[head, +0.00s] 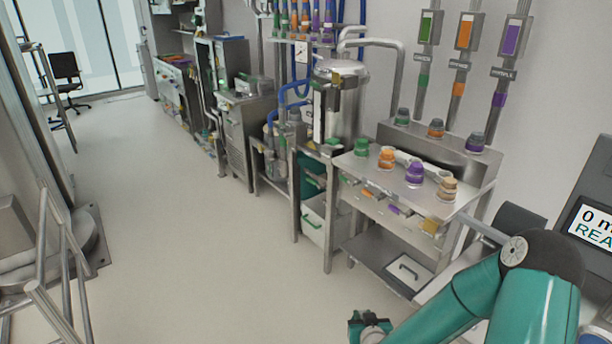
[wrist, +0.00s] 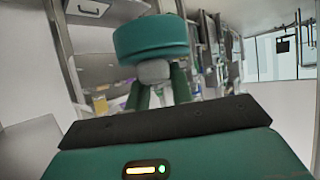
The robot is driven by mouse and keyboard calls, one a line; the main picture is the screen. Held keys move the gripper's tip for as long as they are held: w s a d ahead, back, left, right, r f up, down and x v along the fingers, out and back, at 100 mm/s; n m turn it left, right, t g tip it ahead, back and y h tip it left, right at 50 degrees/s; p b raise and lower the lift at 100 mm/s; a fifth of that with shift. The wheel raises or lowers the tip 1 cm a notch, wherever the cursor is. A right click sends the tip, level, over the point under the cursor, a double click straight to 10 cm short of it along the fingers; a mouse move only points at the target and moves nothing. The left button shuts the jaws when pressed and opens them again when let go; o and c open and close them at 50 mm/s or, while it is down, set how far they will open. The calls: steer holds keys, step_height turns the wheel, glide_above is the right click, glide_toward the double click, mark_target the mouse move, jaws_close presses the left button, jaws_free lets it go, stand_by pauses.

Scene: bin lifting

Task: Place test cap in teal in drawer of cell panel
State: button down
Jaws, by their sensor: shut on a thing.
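The teal test cap (wrist: 150,40) is a round teal disc on a grey stem, at the top middle of the wrist view. My gripper (wrist: 158,88) is shut on the grey stem, with a finger on each side, and the cap sits beyond the fingertips. In the head view my gripper (head: 368,326) is at the bottom edge, over the floor, partly cut off and apart from the bench. A steel bench (head: 345,163) at the right has a front panel with coloured handles. I cannot tell which part is the cell panel's drawer.
Green (head: 361,147), orange (head: 387,157) and purple (head: 414,173) caps stand on the bench top. Metal railings (head: 65,265) stand at the left. The floor (head: 190,240) between is clear.

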mark_target(360, 312)
steer(key=shift+w+a+r, duration=0.25)
steer(key=shift+w+r, duration=0.8)
steer(key=shift+a, duration=0.1)
steer(key=shift+f, duration=0.1)
